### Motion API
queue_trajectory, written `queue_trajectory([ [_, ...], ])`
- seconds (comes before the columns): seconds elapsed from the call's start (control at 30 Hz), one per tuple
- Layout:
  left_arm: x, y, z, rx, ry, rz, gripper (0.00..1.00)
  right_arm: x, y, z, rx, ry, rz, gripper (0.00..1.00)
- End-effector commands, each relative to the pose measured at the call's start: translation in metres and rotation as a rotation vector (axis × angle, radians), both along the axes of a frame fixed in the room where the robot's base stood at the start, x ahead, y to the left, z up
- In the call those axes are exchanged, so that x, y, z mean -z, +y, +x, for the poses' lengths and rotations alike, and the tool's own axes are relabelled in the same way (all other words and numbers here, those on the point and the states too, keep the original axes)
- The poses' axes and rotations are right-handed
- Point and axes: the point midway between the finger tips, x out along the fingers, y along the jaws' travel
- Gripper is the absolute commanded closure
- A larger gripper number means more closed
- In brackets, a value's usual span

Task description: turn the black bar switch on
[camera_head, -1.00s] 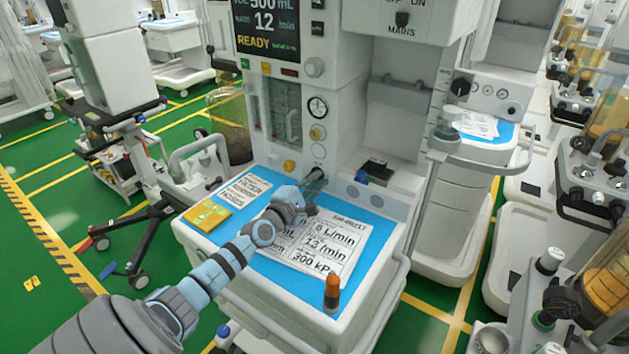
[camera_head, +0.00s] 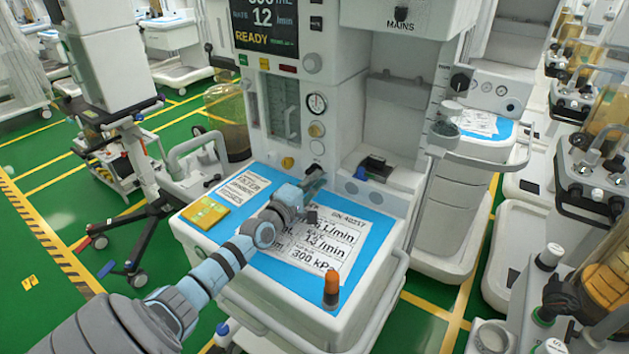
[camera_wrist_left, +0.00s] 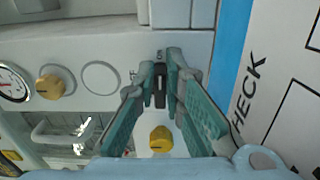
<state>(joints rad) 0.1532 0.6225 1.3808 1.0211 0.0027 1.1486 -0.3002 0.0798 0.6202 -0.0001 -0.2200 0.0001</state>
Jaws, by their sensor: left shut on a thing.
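The black bar switch (camera_wrist_left: 160,85) is on the white front panel of the machine. In the left wrist view it sits between the two teal fingertips of my left gripper (camera_wrist_left: 162,73), which is shut on it. In the head view my left gripper (camera_head: 315,180) reaches over the worktop to the lower panel, below the round gauge. There the fingers largely hide the switch. Small marks stand beside the switch in the left wrist view, partly covered by a finger. My right gripper is not in view.
A yellow knob (camera_wrist_left: 160,138) is close to the fingers, and another knob (camera_wrist_left: 49,87) is beside the gauge (camera_wrist_left: 12,82). The blue-topped worktop bears printed sheets, a yellow pad (camera_head: 205,212) and an orange-capped vial (camera_head: 331,288). A black MAINS switch (camera_head: 400,14) is higher up.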

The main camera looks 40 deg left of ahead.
Motion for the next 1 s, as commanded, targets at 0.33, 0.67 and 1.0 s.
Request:
queue_trajectory([
  [0.33,0.001,0.0,0.0,0.0,0.003,0.001,0.7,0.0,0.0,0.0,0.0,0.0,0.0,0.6],
  [0.67,-0.003,0.0,0.0,0.0,-0.013,-0.129,0.7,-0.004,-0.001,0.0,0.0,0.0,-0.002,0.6],
  [1.0,-0.019,0.019,-0.002,0.0,-0.164,-1.466,0.7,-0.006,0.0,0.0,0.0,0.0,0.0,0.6],
])
